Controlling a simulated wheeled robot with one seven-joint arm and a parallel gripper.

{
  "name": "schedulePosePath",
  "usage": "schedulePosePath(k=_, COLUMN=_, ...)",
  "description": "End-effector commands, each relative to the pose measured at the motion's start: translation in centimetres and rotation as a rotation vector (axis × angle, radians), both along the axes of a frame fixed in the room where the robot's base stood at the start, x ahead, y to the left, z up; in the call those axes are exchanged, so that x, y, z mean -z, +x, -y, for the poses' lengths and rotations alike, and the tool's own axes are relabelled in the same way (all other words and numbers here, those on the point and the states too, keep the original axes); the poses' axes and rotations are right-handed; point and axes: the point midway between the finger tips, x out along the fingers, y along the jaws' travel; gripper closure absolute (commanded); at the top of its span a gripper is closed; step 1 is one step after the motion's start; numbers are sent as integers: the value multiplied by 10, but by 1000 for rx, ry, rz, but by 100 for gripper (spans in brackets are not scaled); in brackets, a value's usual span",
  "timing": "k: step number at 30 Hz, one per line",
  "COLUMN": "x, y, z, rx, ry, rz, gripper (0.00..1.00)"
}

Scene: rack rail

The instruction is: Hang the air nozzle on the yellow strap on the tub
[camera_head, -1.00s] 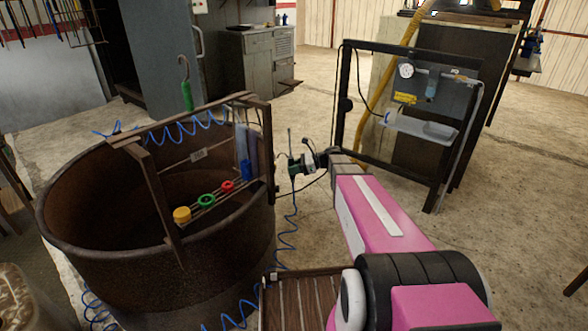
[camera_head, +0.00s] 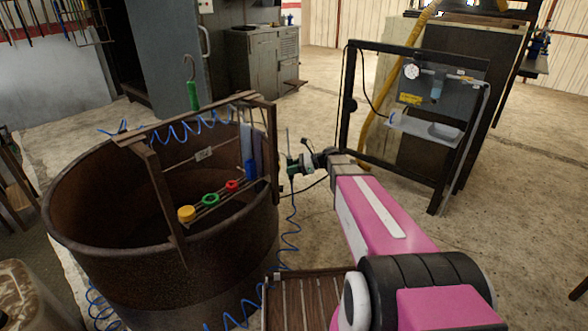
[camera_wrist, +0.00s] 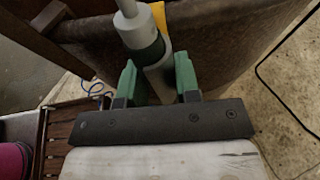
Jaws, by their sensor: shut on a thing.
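My gripper (camera_wrist: 158,88) is shut on the air nozzle (camera_wrist: 146,40), a grey and dark green piece with a pale tip, held between the green fingers. In the head view, my gripper (camera_head: 301,164) is just right of the rusty round tub (camera_head: 230,255), and the thin nozzle (camera_head: 289,142) points up. A blue coiled hose hangs below it. In the wrist view, a yellow patch, likely the strap (camera_wrist: 159,16), shows behind the nozzle against the brown tub wall (camera_wrist: 215,42). Whether they touch is unclear. I cannot make out the strap in the head view.
A slatted wooden piece (camera_head: 305,300) stands low in front. A panel stand (camera_head: 440,125) with a gauge is at right. Open floor lies between.

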Motion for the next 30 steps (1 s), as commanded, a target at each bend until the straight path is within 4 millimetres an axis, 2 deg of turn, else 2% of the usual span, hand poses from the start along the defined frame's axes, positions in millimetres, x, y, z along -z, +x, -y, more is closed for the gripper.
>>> schedulePosePath(k=16, x=0, y=1, z=-16, rx=1, ry=1, rz=0, gripper=81)
schedulePosePath(k=30, x=1, y=2, z=-17, rx=0, ry=1, rz=0, gripper=81)
